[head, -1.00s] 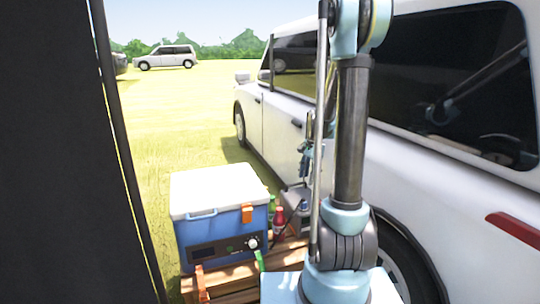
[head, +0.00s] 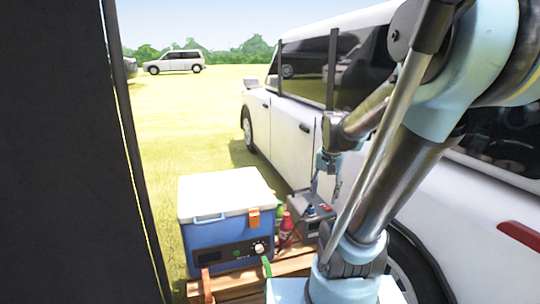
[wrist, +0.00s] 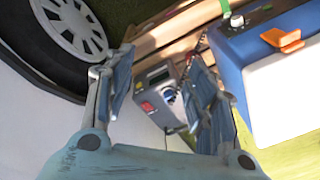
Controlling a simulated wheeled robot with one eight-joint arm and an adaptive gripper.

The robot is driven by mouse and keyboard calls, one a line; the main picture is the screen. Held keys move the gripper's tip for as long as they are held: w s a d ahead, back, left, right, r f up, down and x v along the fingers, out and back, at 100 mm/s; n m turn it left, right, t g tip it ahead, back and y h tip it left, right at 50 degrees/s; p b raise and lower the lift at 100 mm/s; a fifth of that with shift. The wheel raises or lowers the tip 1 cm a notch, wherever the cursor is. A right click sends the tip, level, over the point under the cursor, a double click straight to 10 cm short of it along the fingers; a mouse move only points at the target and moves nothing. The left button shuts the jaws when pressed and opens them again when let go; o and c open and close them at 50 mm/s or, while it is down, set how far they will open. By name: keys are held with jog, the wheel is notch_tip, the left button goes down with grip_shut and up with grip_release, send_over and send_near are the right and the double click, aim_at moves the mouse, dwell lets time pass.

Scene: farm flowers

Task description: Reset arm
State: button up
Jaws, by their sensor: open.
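My gripper (head: 326,186) hangs in the air beside the white van, above and near a grey box (head: 308,213), with part of my arm in front of it in the head view. In the wrist view my gripper (wrist: 160,80) has its two fingers well apart, with nothing held between them. The grey box (wrist: 158,88), with red and blue parts on it, shows in the gap beyond the fingers. My arm is bent, and its upper part leans to the right across the head view.
A blue cooler with a white lid (head: 225,205) stands on a wooden slatted surface (head: 235,284). A red bottle (head: 286,226) stands between cooler and grey box. The white van (head: 290,135) is close on the right. A dark panel (head: 60,150) fills the left. Open grass lies beyond.

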jog(key=s+f+n, duration=0.4)
jog(key=s+n, duration=0.1)
jog(key=s, duration=0.6)
jog(key=shift+f+t, duration=0.4)
jog(key=shift+d, duration=0.1)
jog(key=shift+w+f, duration=0.2)
jog(key=shift+w, duration=0.25)
dwell(0.5)
jog(key=shift+c, duration=0.2)
